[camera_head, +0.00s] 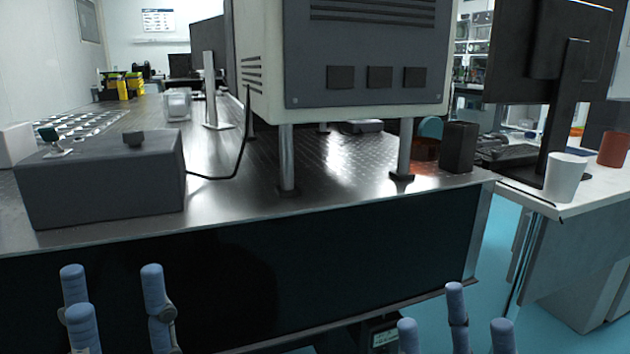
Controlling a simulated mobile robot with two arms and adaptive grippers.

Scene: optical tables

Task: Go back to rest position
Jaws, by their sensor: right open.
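My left gripper (108,292) shows at the bottom left, with blue-grey fingers pointing up and spread apart. It is open and nothing is between its fingers. My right gripper (455,318) shows at the bottom, right of the middle, lower in the picture. Its blue fingers are apart and empty. Both grippers appear in front of the dark front side of the optical table (330,208) and touch nothing that I can see. The lower parts of both grippers are cut off by the picture's bottom edge.
A grey box (105,185) with a cable stands on the table's left. A large instrument (365,60) on metal legs stands in the middle, a black holder (459,148) to its right. A white side table (590,195) carries a monitor (550,60) and a white cup (566,178).

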